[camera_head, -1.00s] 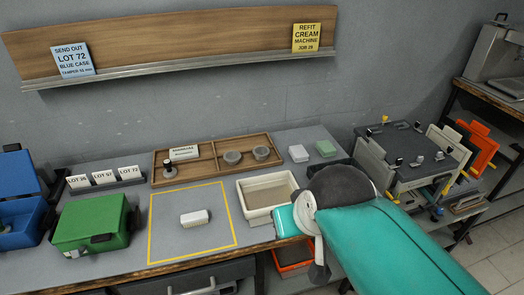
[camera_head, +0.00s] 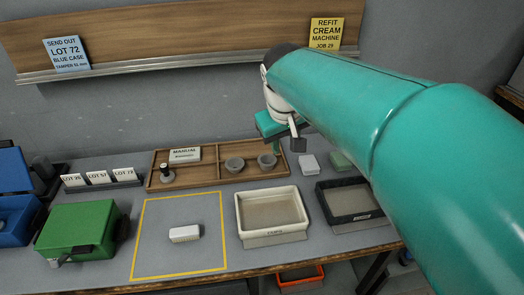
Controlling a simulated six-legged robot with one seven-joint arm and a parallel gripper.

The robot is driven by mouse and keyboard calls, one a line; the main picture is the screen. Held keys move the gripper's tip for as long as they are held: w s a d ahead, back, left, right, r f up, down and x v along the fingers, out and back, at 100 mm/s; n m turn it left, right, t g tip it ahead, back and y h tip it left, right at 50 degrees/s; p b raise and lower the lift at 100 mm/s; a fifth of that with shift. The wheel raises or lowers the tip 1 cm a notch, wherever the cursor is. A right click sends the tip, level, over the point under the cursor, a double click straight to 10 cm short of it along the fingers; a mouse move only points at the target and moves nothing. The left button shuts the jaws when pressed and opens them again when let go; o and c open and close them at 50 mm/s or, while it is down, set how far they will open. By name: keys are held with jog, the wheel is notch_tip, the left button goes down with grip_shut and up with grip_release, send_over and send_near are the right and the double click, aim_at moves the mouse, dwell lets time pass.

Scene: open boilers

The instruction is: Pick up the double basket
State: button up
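Two round grey filter baskets sit in the right part of a wooden divided tray (camera_head: 205,178): a left basket (camera_head: 234,165) and a right basket (camera_head: 267,161). I cannot tell by sight which one is the double. My gripper (camera_head: 284,140) hangs from the teal arm just above and to the right of the right basket, apart from it as far as I can see. Its fingers are small and partly hidden by the arm, so its opening is unclear. I see nothing held in it.
A metal tamper (camera_head: 167,174) and a manual card (camera_head: 185,154) are in the tray's left part. In front stand a white bin (camera_head: 272,238) and a black bin (camera_head: 352,222). A white block (camera_head: 184,233) lies inside the yellow square. A green case (camera_head: 77,229) stands left.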

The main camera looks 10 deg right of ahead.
jog(key=w+a+f+n+g, duration=0.1)
jog(key=w+a+f, duration=0.1)
jog(key=w, duration=0.6)
jog(key=n+g+y, duration=0.1)
jog(key=n+g, duration=0.1)
jog(key=g, duration=0.1)
send_over(262, 163)
jog(key=f, duration=2.5)
jog(key=shift+w+d+f, duration=0.1)
jog(key=shift+w+f, duration=0.15)
jog(key=shift+w, duration=0.1)
jog(key=f, duration=0.5)
jog(key=shift+s+f, duration=0.1)
jog(key=shift+s, duration=0.15)
jog(key=shift+c, duration=0.4)
grip_shut()
